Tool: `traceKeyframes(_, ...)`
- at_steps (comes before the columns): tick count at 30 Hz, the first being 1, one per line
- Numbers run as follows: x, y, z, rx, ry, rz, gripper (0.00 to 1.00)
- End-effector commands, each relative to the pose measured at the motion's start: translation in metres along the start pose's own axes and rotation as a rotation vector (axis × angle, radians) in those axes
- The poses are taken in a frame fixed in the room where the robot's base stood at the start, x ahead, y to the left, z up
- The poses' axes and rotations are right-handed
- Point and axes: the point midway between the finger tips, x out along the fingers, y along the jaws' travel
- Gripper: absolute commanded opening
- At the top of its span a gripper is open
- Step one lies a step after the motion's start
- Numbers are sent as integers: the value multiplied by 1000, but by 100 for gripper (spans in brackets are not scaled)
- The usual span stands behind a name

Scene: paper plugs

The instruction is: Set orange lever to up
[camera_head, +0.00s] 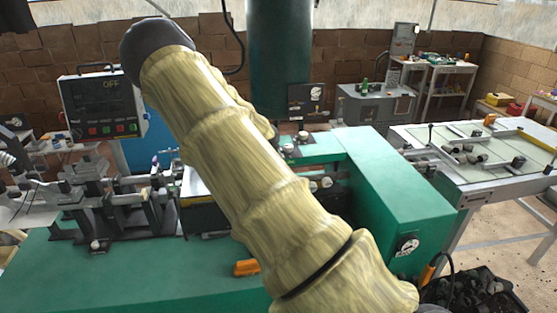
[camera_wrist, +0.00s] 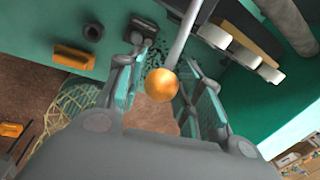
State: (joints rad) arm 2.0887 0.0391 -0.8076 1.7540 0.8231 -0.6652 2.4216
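The orange lever shows in the wrist view as a round orange knob (camera_wrist: 162,84) on a thin grey rod that runs up to the top of the picture. My gripper (camera_wrist: 160,92) is open, with its two teal-padded fingers on either side of the knob. The knob appears between the fingers; I cannot tell whether either finger touches it. In the head view I cannot make out the lever or my gripper; my sleeved arm covers the middle of the machine.
A green machine (camera_head: 150,270) fills the foreground, with an orange block (camera_head: 246,267) on it. A control box (camera_head: 103,105) reading OFF stands at left. A table with small parts (camera_head: 490,190) is at right, and a dark bin (camera_head: 470,295) at lower right.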

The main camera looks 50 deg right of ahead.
Motion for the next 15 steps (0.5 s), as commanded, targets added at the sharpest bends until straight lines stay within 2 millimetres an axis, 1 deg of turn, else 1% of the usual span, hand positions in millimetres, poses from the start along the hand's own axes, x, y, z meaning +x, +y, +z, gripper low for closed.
traceKeyframes(11, -1, 0, 0, -1, 0, -1, 51)
traceKeyframes(15, -10, 0, 1, -2, -1, -1, 51)
